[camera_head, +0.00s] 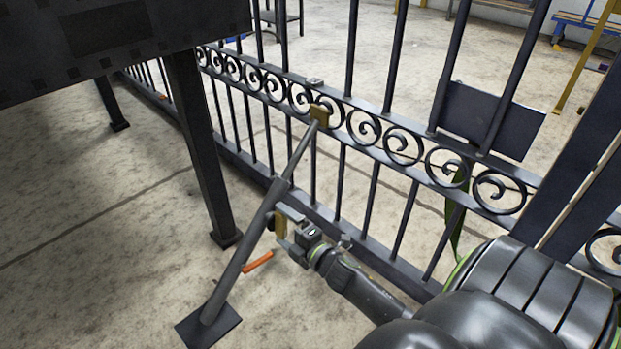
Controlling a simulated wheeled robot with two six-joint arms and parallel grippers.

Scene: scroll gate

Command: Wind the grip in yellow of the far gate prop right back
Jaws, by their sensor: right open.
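The gate prop (264,208) is a dark grey strut that slants from a square foot plate (208,328) on the floor up to a brass-coloured bracket (320,112) on the gate's scroll band. A small yellow grip (280,226) shows beside the strut's middle. My right gripper (281,229) is open at the yellow grip, with its fingers reaching left towards the strut. The grip appears to lie between the fingers; I cannot tell whether they touch it. My left gripper is out of view.
The dark scroll gate (395,140) runs diagonally behind the prop. A dark table-like structure (110,45) with legs fills the upper left. An orange bar (258,262) shows right of the strut's lower part. The concrete floor (90,240) at left is clear.

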